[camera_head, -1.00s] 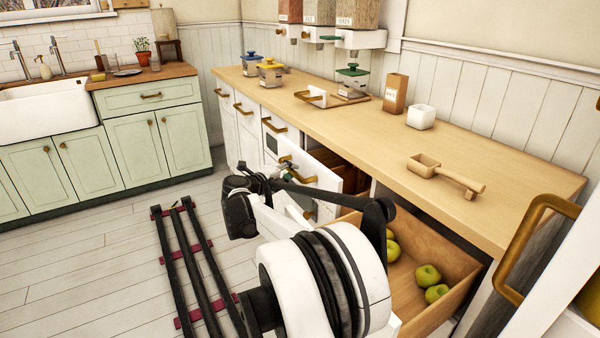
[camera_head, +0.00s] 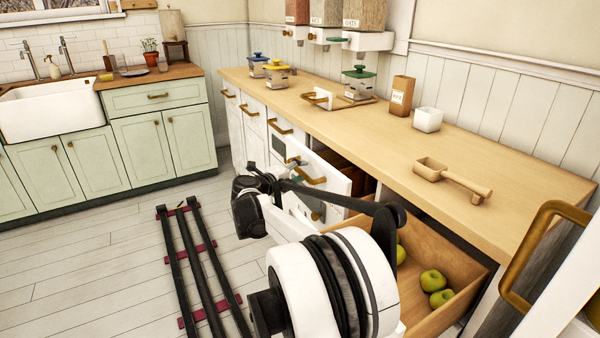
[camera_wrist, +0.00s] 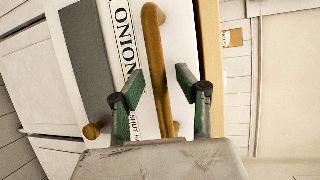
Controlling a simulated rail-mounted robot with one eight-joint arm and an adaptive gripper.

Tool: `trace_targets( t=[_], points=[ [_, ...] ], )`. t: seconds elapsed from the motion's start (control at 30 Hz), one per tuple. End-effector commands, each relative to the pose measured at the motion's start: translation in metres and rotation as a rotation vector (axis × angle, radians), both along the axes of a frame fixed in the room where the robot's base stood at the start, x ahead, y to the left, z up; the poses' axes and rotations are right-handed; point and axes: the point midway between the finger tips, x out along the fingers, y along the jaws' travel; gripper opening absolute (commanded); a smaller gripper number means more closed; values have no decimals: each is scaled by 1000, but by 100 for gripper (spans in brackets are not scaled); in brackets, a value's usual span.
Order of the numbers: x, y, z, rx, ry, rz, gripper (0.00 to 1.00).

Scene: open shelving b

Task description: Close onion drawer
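The onion drawer (camera_head: 331,175) has a white front and stands pulled part way out from under the wooden counter, with its dark interior showing behind the front. In the wrist view, its front (camera_wrist: 180,45) carries a partly hidden label reading "ONION", and a long brass handle (camera_wrist: 154,50) runs across it. My gripper (camera_wrist: 165,88) is open, with one green-padded finger on each side of the handle and visible gaps to it. In the head view the gripper (camera_head: 288,178) is small and partly hidden by my arm, near the drawer front.
A lower drawer (camera_head: 455,305) with green apples (camera_head: 433,281) stands open to the right, beside my arm.

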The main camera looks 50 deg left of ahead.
Motion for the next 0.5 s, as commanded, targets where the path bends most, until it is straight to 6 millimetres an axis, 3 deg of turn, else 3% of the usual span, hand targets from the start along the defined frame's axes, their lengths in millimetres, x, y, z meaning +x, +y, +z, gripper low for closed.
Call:
trace_targets(
  t=[0.27,0.5],
  points=[
    [-12,-1,2,0,0,1,33],
    [-55,-9,10,1,0,3,33]
  ],
)
